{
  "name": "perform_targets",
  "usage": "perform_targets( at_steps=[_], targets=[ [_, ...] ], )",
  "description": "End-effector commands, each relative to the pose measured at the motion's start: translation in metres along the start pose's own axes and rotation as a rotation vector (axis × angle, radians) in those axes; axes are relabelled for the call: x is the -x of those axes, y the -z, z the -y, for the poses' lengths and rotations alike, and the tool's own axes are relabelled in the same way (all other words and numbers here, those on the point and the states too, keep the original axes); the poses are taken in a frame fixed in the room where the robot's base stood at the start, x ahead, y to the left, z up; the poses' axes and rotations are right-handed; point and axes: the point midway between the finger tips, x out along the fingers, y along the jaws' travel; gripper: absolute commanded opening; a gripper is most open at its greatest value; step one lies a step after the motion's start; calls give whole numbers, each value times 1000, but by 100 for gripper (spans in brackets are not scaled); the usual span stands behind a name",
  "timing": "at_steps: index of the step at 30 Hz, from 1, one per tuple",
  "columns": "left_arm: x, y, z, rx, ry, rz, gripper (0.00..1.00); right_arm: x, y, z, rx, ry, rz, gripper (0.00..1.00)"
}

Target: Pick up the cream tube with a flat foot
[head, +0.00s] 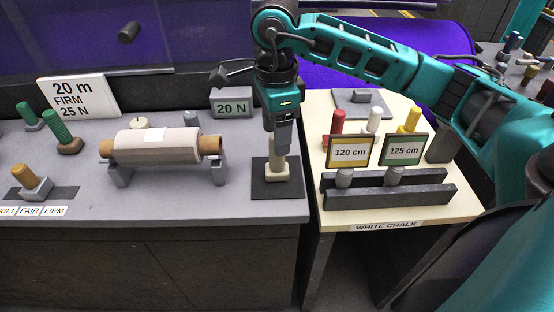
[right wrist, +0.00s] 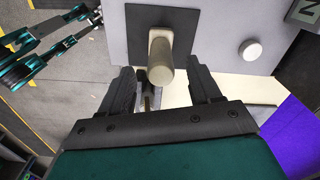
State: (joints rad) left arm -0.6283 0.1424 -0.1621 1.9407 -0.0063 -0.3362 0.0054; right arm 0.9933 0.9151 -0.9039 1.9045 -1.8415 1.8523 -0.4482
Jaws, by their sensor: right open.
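The cream tube with a flat foot (head: 278,167) stands upright on a dark square mat (head: 260,191) at the right end of the grey table. My right gripper (head: 282,145) is directly above it, pointing down, and hides its upper part in the head view. In the right wrist view the tube (right wrist: 160,62) lies ahead of the two spread fingers, roughly in line with the gap. My right gripper (right wrist: 160,88) is open and empty. A teal arm of mine shows at the left of the right wrist view; its fingers cannot be made out there.
A fabric roll (head: 157,145) on a stand lies left of the mat. A "20 N" sign (head: 232,106) stands behind it, near a grey cylinder (head: 190,116). At right, a cream table (head: 330,219) bears "120 cm" (head: 350,152) and "125 cm" (head: 403,149) signs and dark rails.

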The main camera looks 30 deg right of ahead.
Motion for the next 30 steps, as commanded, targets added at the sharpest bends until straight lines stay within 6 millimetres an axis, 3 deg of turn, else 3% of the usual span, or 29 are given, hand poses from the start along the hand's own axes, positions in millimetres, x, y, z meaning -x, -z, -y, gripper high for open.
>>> perform_targets(
  at_steps=[10,19,30],
  targets=[
    [2,2,0,0,0,1,43,-46,3,0,-1,-3,0,63],
    [2,2,0,0,-1,0,43,-51,3,0,0,0,0,63],
    [0,5,0,-1,0,-5,43,-51,2,0,-1,-1,1,27]
  ],
)
